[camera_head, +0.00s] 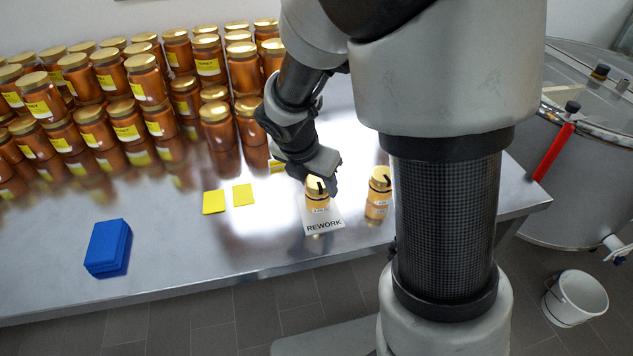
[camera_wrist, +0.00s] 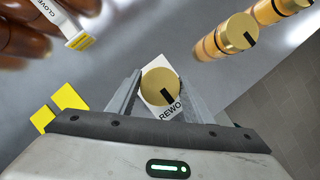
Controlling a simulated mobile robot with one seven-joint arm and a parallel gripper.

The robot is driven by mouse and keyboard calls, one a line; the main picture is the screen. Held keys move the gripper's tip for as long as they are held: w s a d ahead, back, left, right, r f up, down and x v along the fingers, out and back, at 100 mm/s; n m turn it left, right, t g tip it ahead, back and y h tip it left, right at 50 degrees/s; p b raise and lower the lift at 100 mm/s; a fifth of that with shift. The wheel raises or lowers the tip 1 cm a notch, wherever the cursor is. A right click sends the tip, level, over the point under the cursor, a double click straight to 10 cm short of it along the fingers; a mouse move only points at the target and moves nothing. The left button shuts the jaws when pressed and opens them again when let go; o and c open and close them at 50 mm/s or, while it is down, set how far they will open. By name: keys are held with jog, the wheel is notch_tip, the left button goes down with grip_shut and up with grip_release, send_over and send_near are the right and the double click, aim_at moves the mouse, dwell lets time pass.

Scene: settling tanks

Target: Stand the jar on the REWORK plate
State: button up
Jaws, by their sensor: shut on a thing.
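The jar (camera_head: 318,204), amber with a gold lid bearing a dark mark, is upright at the white REWORK plate (camera_head: 322,227). My gripper (camera_head: 321,186) is shut on it from above. In the wrist view the jar's lid (camera_wrist: 157,80) sits between my two fingers (camera_wrist: 160,88), with the plate (camera_wrist: 170,112) behind and below it. The jar overlaps the far part of the plate; its base is hard to see, so I cannot tell whether it touches the plate.
A similar gold-lidded jar (camera_head: 379,194) stands close to the right. Two yellow cards (camera_head: 214,202) and a blue block (camera_head: 107,247) lie to the left. Several stacked honey jars (camera_head: 127,128) fill the back left. The table's front edge is near the plate.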

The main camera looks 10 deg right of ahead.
jog(key=shift+f, duration=0.2)
jog(key=o, duration=1.2)
jog(key=shift+r, duration=0.1)
